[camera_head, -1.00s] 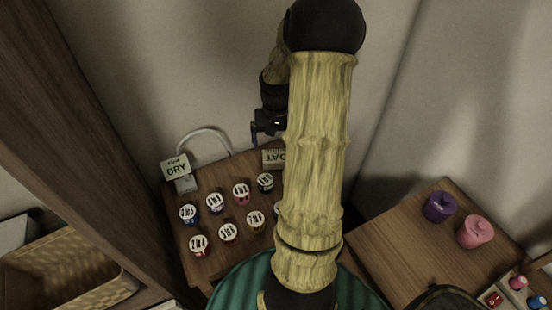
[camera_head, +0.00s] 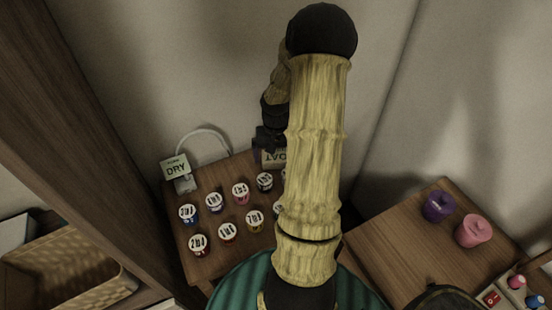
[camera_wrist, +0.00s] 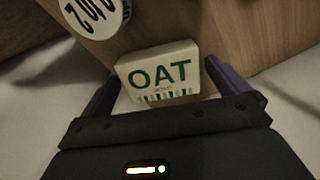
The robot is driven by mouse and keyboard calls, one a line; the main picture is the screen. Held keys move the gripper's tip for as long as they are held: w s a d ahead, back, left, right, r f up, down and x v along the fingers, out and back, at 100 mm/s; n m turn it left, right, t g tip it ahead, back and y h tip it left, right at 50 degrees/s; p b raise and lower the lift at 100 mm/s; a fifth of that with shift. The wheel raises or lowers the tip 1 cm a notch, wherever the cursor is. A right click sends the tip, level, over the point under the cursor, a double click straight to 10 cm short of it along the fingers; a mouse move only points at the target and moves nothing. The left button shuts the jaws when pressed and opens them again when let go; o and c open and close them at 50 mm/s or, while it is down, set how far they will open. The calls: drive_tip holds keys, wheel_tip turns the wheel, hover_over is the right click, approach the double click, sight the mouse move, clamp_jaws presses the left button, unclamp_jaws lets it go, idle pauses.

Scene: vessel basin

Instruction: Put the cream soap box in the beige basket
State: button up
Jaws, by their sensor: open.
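In the head view this box (camera_head: 273,158) is partly covered by my arm. My gripper (camera_wrist: 160,84) is open, with one purple finger on each side of the box in the wrist view. I cannot tell whether the fingers touch it. In the head view the gripper (camera_head: 268,143) is just above the box and its fingers are hidden. The beige woven basket (camera_head: 105,294) is at the lower left, in a wooden shelf.
Several labelled round jars (camera_head: 227,232) stand on the small table (camera_head: 205,272). A DRY sign (camera_head: 176,168) is at its back left corner. A tall wooden panel (camera_head: 90,120) rises between table and basket. A second table holds purple (camera_head: 438,207) and pink (camera_head: 474,231) lidded pots.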

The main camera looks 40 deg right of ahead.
sight(276, 156)
idle(0.4)
drive_tip(key=c, duration=1.1)
drive_tip(key=shift+r, duration=0.1)
wheel_tip(276, 156, up, 10)
drive_tip(key=shift+f, duration=0.1)
